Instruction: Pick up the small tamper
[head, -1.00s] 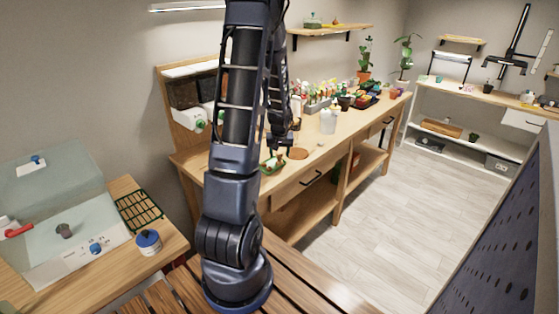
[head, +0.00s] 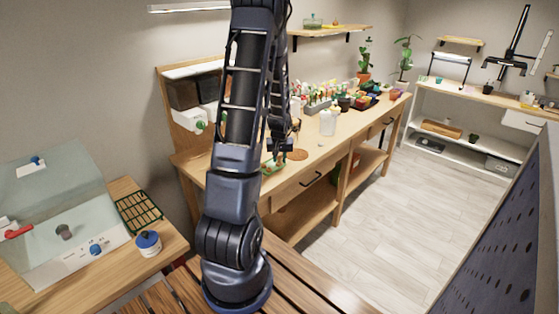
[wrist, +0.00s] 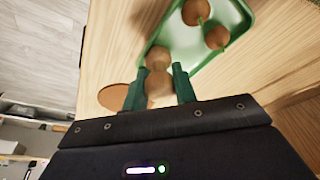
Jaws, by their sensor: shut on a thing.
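The small tamper (wrist: 158,58) is a pale brown wooden piece with rounded parts, in the wrist view. My gripper (wrist: 160,88) has its two green fingers on either side of it, shut on it. The tamper is at the edge of a green tray (wrist: 200,60); I cannot tell whether it still touches the tray. In the head view my arm reaches down to the bench over the green tray (head: 272,168); the tamper is too small to make out there.
A flat terracotta disc (wrist: 115,97) lies on the wooden bench beside the tray; it also shows in the head view (head: 297,155). A white container (head: 328,122) and several pots and tools stand farther along the bench. The floor (head: 400,200) at the right is clear.

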